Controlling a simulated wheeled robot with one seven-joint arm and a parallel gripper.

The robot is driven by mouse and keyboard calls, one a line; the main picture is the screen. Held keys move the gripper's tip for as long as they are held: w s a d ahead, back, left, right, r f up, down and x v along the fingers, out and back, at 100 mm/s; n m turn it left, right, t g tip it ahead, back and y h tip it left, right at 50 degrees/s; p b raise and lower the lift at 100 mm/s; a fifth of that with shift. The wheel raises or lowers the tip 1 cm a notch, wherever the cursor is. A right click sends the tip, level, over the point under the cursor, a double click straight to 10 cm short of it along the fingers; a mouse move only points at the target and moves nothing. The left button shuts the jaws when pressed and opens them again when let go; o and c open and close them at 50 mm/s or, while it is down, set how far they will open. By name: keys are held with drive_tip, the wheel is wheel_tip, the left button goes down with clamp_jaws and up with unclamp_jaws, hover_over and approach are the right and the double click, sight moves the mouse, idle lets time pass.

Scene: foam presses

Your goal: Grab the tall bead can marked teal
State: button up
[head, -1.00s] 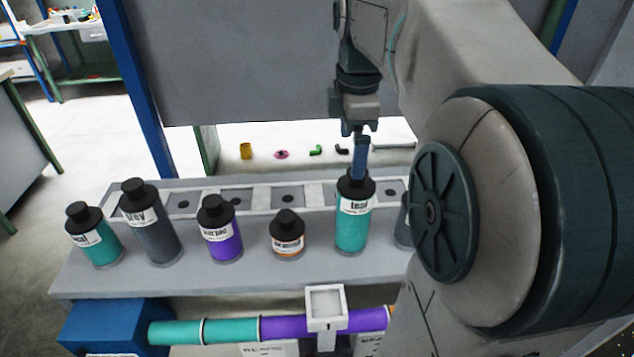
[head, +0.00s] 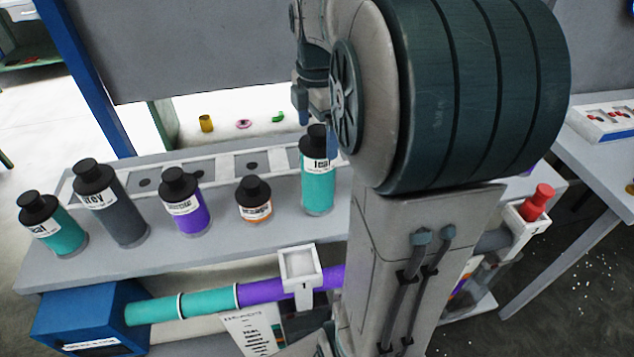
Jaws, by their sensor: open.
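The tall teal can (head: 317,188), with a black cap and a white label, stands upright on the grey shelf, rightmost of the visible cans. My gripper (head: 318,128) is at its cap, with one blue finger at the cap's upper left and the other at its right. The jaws are open; my arm hides part of the gripper, and I cannot tell whether a finger touches the cap. A shorter teal can (head: 53,228) stands at the far left of the row.
A grey can (head: 118,210), a purple can (head: 188,208) and a short orange can (head: 254,204) stand between the two teal cans. A teal and purple tube (head: 208,303) runs below the shelf from a blue box (head: 85,318).

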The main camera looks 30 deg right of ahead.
sight(318, 145)
wheel_tip(318, 145, down, 4)
drive_tip(key=shift+s+d+f, duration=0.1)
drive_tip(key=shift+f, duration=0.15)
drive_tip(key=c, duration=1.7)
drive_tip(key=shift+r, duration=0.15)
